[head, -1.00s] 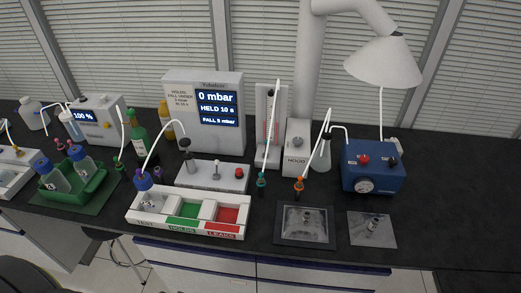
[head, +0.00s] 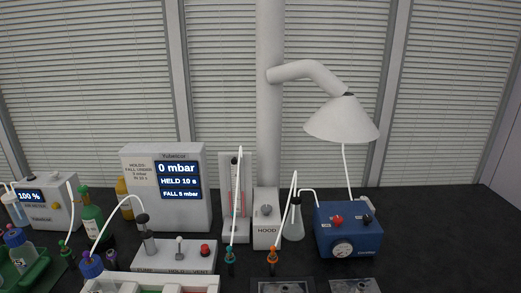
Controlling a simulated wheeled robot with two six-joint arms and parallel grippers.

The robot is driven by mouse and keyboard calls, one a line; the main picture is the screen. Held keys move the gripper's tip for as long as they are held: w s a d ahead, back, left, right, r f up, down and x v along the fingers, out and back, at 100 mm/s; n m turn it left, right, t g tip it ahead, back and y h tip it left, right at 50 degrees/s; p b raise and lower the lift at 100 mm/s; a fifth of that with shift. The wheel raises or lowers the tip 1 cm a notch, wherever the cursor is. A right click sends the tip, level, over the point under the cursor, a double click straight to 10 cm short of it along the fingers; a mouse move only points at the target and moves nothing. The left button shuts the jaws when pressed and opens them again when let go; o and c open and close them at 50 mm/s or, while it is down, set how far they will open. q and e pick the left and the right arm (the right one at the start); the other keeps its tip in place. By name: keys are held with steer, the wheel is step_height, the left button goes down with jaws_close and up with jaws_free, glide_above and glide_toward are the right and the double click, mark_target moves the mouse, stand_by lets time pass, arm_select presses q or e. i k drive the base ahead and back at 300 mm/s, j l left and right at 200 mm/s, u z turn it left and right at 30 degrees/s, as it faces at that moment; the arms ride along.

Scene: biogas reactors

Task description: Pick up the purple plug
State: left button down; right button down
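A teal plug (head: 230,258), an orange plug (head: 272,258) and a green plug (head: 65,251) with white tubes are also on the bench. Neither of my grippers is in view.
The pressure display box (head: 176,225) and a white valve block (head: 172,259) stand behind the tray. A blue pump (head: 348,238), the hood unit (head: 266,228) and a lamp-shaped hood (head: 342,122) are to the right. The bench's far right (head: 440,240) is clear.

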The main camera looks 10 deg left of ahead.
mark_target(86, 254)
steer(key=u, duration=1.65)
steer(key=i+j, duration=0.1)
steer(key=j, duration=0.2)
